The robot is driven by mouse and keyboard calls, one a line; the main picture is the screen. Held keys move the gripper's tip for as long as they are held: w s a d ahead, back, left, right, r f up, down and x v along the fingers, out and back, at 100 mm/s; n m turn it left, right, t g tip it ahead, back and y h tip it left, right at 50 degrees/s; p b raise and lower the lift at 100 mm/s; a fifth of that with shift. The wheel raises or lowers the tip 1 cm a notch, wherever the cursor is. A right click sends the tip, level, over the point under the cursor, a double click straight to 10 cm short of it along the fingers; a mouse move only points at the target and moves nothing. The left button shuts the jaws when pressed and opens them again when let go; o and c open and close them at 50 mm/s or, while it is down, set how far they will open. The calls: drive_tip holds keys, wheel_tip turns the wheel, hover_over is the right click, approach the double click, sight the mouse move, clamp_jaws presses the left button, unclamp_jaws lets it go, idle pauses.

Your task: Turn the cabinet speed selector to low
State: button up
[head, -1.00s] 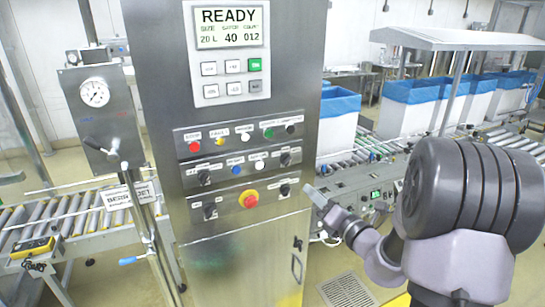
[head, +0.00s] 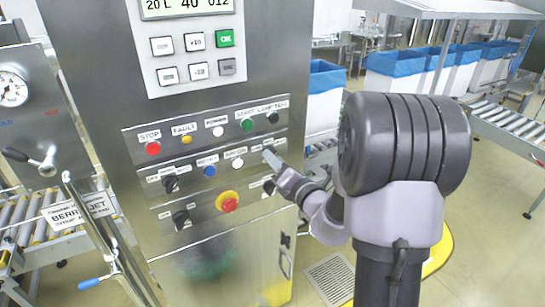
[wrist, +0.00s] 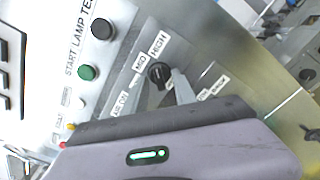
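The speed selector (wrist: 160,73) is a small black knob on the steel cabinet panel, with MID and HIGH labels above it in the wrist view. No LOW label is readable, and I cannot tell exactly where the pointer aims. My gripper (wrist: 164,82) is open, with one grey finger on each side of the knob; I cannot tell whether they touch it. In the head view, my gripper (head: 271,157) is at the right end of the second control row and hides the knob there.
A black selector (head: 170,184), blue button (head: 209,170) and white button (head: 237,163) share the row. Below are the red emergency stop (head: 228,202) and another selector (head: 181,217). A green start button (head: 247,125) is above. Blue-lined boxes (head: 327,85) stand behind.

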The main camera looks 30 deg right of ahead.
drive_tip(key=shift+s, duration=0.1)
clamp_jaws()
drive_tip(key=shift+n, duration=0.4)
drive_tip(key=n+b, duration=1.4)
drive_tip(key=n, duration=0.2)
drive_tip(key=shift+d+n+b, duration=0.1)
drive_tip(key=shift+n+b, duration=0.2)
drive_tip(key=shift+n, duration=0.1)
drive_tip(key=shift+r+n, duration=0.15)
drive_tip(key=shift+n, duration=0.15)
